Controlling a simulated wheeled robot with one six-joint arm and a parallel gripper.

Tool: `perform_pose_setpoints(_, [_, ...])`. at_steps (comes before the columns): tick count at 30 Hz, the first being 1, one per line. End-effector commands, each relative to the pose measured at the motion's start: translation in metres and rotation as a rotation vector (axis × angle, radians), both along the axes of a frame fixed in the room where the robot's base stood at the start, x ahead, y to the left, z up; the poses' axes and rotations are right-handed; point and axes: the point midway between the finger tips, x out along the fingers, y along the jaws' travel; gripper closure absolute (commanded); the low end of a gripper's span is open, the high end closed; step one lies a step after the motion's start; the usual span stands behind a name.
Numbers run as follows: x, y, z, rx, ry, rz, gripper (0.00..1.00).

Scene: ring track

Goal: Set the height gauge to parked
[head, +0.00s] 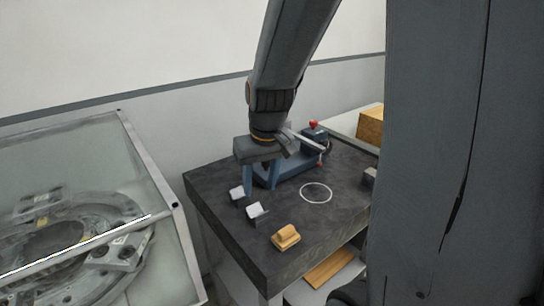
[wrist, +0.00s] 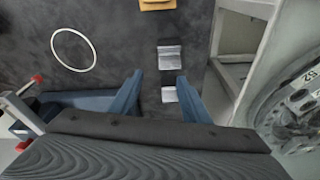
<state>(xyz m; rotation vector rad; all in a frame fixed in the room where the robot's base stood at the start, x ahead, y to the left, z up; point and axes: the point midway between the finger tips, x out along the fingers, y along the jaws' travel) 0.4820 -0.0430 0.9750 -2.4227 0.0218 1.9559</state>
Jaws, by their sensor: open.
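What looks like the height gauge is a blue device (head: 297,168) on the dark table, with a pale metal bar and red knobs (head: 313,125). My arm partly hides it in the head view. In the wrist view its blue body (wrist: 75,98) and metal bar (wrist: 22,112) show at the lower left. My gripper (head: 260,191) points down in front of the device, open with nothing between its fingers. In the wrist view the open fingers (wrist: 158,80) have two small blocks in sight beyond them. I cannot read the gauge's setting.
Two dark blocks with pale tops (head: 237,194) (head: 256,212) stand near the table's left edge. A yellow block (head: 286,237) lies at the front. A white ring (head: 316,192) marks bare tabletop. A glass-covered machine (head: 130,190) stands to the left.

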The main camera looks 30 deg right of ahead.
Motion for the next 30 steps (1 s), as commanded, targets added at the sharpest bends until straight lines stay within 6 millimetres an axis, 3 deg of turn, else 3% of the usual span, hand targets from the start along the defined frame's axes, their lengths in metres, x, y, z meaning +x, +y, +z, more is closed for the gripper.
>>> perform_pose_setpoints(1, [0.032,-0.018,0.004,-0.001,-0.041,-0.017,0.57])
perform_pose_setpoints(3, [0.067,-0.041,0.017,-0.005,-0.091,-0.026,0.57])
perform_pose_setpoints(6, [0.101,-0.068,0.034,-0.014,-0.145,-0.036,0.57])
perform_pose_setpoints(9, [0.118,-0.083,0.042,-0.019,-0.173,-0.041,0.57])
perform_pose_setpoints(13, [0.125,-0.087,0.036,-0.021,-0.177,-0.039,0.57])
perform_pose_setpoints(24, [0.144,-0.089,-0.012,-0.021,-0.178,-0.042,0.57])
perform_pose_setpoints(30, [0.149,-0.089,-0.024,-0.022,-0.179,-0.041,0.57])
